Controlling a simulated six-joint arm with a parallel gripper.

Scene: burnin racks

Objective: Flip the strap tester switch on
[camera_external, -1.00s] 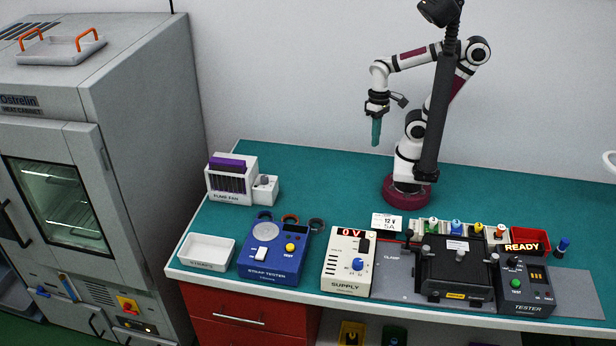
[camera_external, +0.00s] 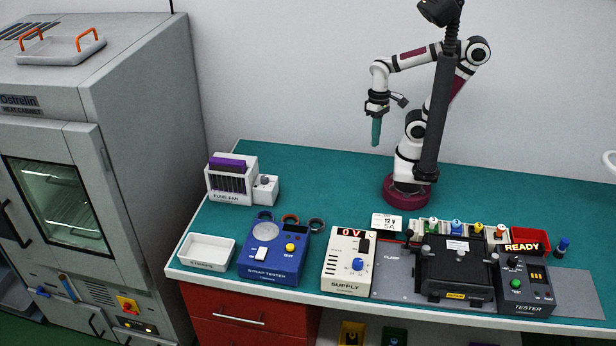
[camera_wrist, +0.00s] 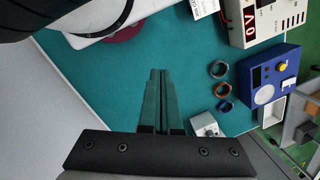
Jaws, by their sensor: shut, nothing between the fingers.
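The strap tester (camera_external: 273,252) is a blue box near the front edge of the bench, left of the supply. Its top carries a round silver plate, a white rocker switch (camera_external: 261,254) at the front left and a yellow button (camera_external: 290,247). I cannot tell the switch's position. The strap tester also shows in the wrist view (camera_wrist: 268,88) at the right. My gripper (camera_external: 376,140) hangs above the back of the bench, well apart from the tester, pointing down. Its green fingers are together and empty in the wrist view (camera_wrist: 160,75).
Several wrist straps (camera_external: 290,219) lie behind the tester. A white tray (camera_external: 207,251) is to its left, and the supply (camera_external: 348,262) reading 0 V is to its right. The fume fan (camera_external: 232,180) stands at the back left. The middle of the bench is clear.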

